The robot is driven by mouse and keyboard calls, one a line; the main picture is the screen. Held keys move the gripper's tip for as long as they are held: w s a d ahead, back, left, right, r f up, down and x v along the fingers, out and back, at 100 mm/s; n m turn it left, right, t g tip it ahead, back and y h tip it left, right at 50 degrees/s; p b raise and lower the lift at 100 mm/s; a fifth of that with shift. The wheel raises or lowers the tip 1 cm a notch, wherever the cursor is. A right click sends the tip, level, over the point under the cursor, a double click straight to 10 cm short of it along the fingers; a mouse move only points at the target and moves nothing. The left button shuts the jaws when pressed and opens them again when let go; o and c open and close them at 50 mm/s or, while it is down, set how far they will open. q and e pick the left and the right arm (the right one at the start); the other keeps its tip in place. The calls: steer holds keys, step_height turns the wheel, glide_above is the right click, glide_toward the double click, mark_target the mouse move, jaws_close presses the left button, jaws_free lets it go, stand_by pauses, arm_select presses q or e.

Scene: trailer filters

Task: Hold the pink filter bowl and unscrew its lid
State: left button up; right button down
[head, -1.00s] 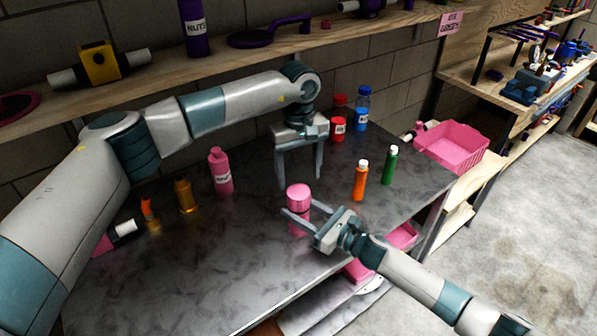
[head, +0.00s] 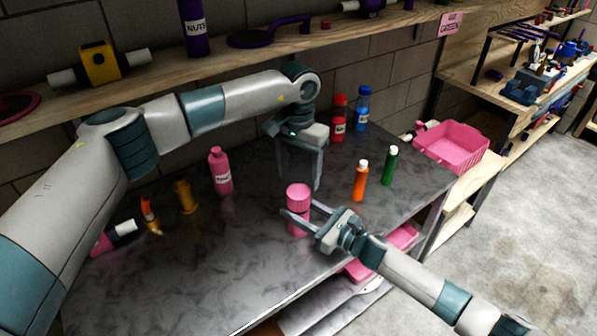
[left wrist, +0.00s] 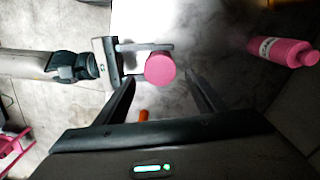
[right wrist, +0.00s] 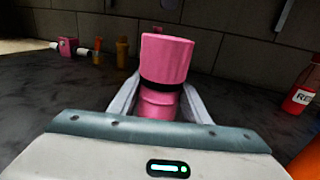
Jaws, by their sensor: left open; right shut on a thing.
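The pink filter bowl (head: 298,222) stands upright on the dark metal table, with its pink lid (head: 298,191) on top. In the right wrist view a black band separates the lid (right wrist: 166,60) from the bowl (right wrist: 158,104). My right gripper (head: 296,223) is shut on the bowl below the lid, one finger on each side. My left gripper (head: 300,184) is open, pointing down, just behind and above the lid. In the left wrist view the lid (left wrist: 160,67) lies ahead of and between the open fingers, not touching them.
A pink bottle (head: 221,172) stands to the left. Orange (head: 360,182) and green (head: 389,166) bottles stand to the right, red (head: 338,122) and blue (head: 361,108) ones behind. A pink crate (head: 452,146) sits beyond the table's right end. The front left tabletop is clear.

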mark_target(298, 191)
arm_select(q)
steer(key=shift+f, duration=0.15)
steer(key=shift+f, duration=3.9)
